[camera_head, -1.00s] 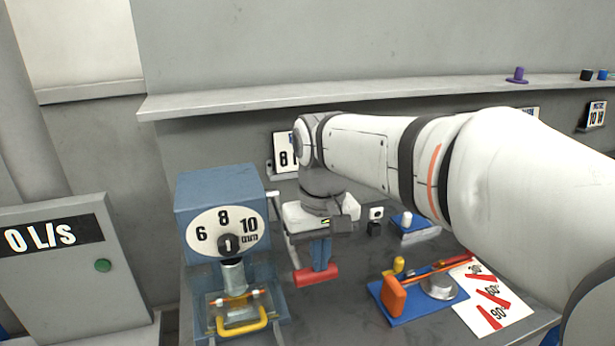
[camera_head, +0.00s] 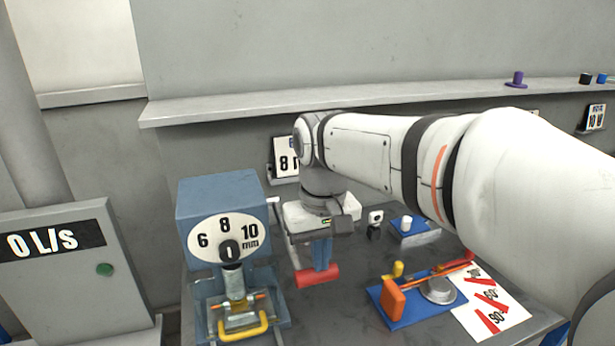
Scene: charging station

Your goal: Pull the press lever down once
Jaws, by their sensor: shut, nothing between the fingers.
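The blue press (camera_head: 222,197) stands at the left of the bench, with a white 6-8-10 mm dial on its front. Its lever is a grey bar (camera_head: 284,238) along the press's right side, slanting down to a red cylindrical handle (camera_head: 317,276). My gripper (camera_head: 321,266) points down just above the red handle. Its blue fingers are together with nothing between them. The fingertips meet the handle's upper edge in the picture; I cannot tell whether they touch it or sit behind it.
A yellow handle (camera_head: 243,328) sits at the press's lower front. A blue bending fixture (camera_head: 395,310) and a white angle card (camera_head: 495,318) lie to the right. A small blue block with a white knob (camera_head: 408,226) is behind them. A grey shelf (camera_head: 210,112) runs above.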

